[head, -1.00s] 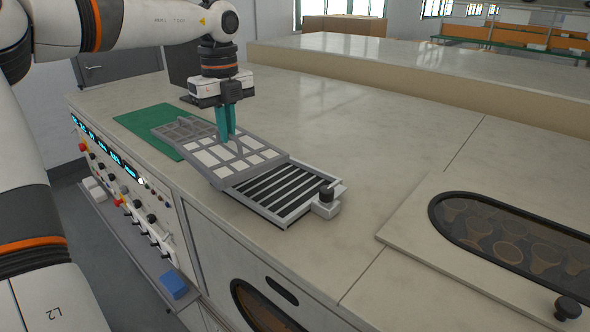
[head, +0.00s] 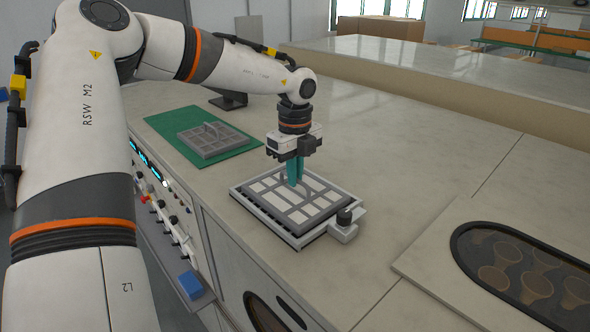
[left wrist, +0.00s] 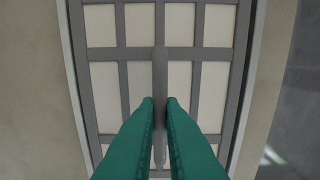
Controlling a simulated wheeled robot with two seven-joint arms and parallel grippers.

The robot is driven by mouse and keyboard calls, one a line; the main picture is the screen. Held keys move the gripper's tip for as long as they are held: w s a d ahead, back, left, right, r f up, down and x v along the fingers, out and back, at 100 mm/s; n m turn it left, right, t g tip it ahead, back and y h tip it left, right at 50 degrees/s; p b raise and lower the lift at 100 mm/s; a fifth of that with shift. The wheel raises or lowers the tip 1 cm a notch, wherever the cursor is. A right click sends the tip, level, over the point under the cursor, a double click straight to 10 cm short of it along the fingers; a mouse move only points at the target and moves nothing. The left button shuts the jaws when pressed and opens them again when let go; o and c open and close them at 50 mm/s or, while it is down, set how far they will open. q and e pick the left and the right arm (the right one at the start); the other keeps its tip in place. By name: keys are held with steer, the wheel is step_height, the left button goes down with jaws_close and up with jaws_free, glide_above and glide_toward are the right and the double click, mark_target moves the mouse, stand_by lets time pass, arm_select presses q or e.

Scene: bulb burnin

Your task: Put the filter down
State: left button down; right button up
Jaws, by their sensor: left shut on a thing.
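The filter (head: 318,205) is a grey lattice frame with pale panels and a raised handle bar. In the head view it lies flat over the slatted tray (head: 244,201), inside its light rim, and covers the slats. My left gripper (head: 295,184), with teal fingers, is shut on the filter's handle from above. The left wrist view shows the fingertips (left wrist: 159,100) on either side of the bar, with the filter (left wrist: 190,54) filling the space below. Whether the filter rests fully on the tray is hard to tell. My right gripper is not in view.
A second grey lattice frame (head: 213,139) lies on a green mat (head: 168,125) at the back left. A dark knob (head: 344,216) stands at the tray's right corner. A panel with an oval window (head: 478,228) lies at the right. The counter behind the tray is clear.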

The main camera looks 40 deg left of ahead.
arm_select(q)
steer(key=shift+f, duration=0.25)
steer(key=shift+s+a, duration=0.1)
steer(key=c, duration=1.6)
jaws_free()
steer(key=shift+o, duration=0.3)
